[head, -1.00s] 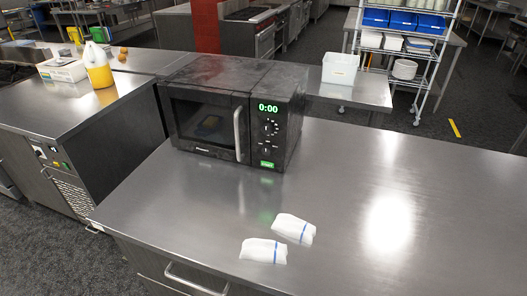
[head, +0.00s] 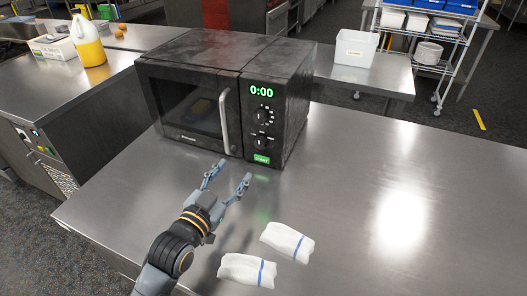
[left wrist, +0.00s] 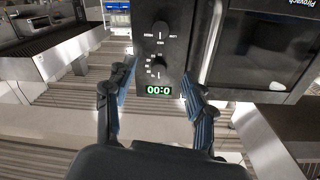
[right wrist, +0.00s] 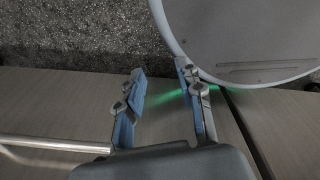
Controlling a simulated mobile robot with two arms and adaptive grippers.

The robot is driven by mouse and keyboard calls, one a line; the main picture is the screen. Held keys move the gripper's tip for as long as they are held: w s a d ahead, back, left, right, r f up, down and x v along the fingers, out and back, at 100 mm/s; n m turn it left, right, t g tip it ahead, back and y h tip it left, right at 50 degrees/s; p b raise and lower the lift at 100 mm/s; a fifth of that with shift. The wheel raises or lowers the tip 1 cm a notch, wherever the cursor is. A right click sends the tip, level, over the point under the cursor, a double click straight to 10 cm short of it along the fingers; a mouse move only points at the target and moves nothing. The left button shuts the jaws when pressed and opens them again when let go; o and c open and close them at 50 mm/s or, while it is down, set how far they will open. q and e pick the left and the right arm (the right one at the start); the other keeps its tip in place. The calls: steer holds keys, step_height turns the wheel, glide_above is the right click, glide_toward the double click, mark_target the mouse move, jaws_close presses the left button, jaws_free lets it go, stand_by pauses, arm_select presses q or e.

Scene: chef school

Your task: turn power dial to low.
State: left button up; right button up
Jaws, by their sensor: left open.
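The black microwave (head: 195,100) stands on the steel counter, its door shut. Its right-hand panel has a green 0:00 display (head: 261,92), an upper dial (head: 263,117), a lower dial (head: 261,142) and a green start button (head: 262,159). I cannot read which dial is power. My left gripper (head: 232,172) is open and empty, in front of the microwave and below the dials in the head view. In the left wrist view the panel is upside down, with the upper dial (left wrist: 157,67) between the open fingers and the lower dial (left wrist: 160,33) beyond. My right gripper (right wrist: 160,74) is open and empty, away from the microwave.
The door handle (head: 224,120) stands out just left of the dials. Two white cloth bundles with blue bands (head: 287,242) (head: 247,270) lie on the counter near my left arm. The counter (head: 400,180) to the right is clear.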

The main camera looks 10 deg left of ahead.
mark_target(259, 145)
arm_select(q)
steer(key=x, duration=0.4)
steer(key=f+x, duration=0.1)
steer(key=x, duration=0.8)
steer(key=shift+w+f, duration=0.35)
steer(key=shift+w, duration=0.05)
arm_select(e)
steer(key=shift+f, duration=0.3)
arm_select(q)
jaws_close()
arm_select(e)
steer(key=shift+s+a, duration=0.1)
steer(key=shift+a, duration=0.15)
